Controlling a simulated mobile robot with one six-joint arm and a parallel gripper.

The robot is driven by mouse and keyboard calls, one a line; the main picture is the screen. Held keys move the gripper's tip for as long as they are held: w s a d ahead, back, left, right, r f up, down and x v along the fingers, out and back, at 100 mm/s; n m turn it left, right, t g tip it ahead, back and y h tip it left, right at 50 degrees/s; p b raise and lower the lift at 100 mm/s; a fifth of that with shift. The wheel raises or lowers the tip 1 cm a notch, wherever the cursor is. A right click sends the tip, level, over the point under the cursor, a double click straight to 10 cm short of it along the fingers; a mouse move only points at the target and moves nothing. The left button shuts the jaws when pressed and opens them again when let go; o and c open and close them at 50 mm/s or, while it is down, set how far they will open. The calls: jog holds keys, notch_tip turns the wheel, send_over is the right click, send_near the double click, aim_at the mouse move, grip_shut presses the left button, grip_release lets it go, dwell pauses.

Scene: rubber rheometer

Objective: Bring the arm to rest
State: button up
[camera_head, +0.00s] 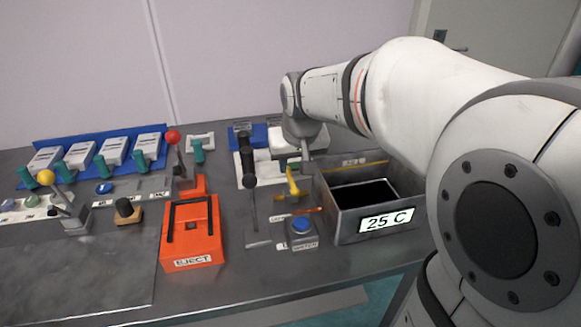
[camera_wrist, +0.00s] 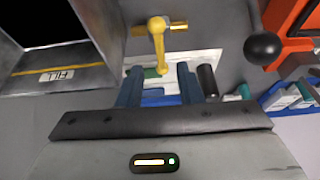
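My arm reaches in from the right in the head view, with its wrist above the bench near the yellow lever. My gripper (camera_wrist: 159,82) shows in the wrist view with two blue fingers apart and nothing clearly held between them. The yellow lever (camera_wrist: 158,42) is just beyond the fingertips; whether it touches them I cannot tell. The yellow lever also shows in the head view (camera_head: 292,182), below the wrist. My fingers are mostly hidden in the head view.
A grey open box (camera_head: 345,232) labelled 25 C stands right of the lever. A blue button (camera_head: 301,225), a black-knobbed lever (camera_head: 249,168) and an orange EJECT block (camera_head: 193,240) stand nearby. Several white units sit on a blue rack (camera_head: 82,138) at left. The front left bench is clear.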

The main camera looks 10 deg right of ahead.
jog(key=shift+v, duration=0.75)
jog(key=shift+s+r, duration=0.1)
jog(key=shift+s, duration=0.1)
jog(key=s+g+p, duration=0.2)
jog(key=s+p, duration=0.6)
jog(key=s, duration=0.9)
jog(key=shift+s+d+r, duration=0.15)
jog(key=shift+d+r, duration=0.2)
jog(key=shift+r, duration=0.1)
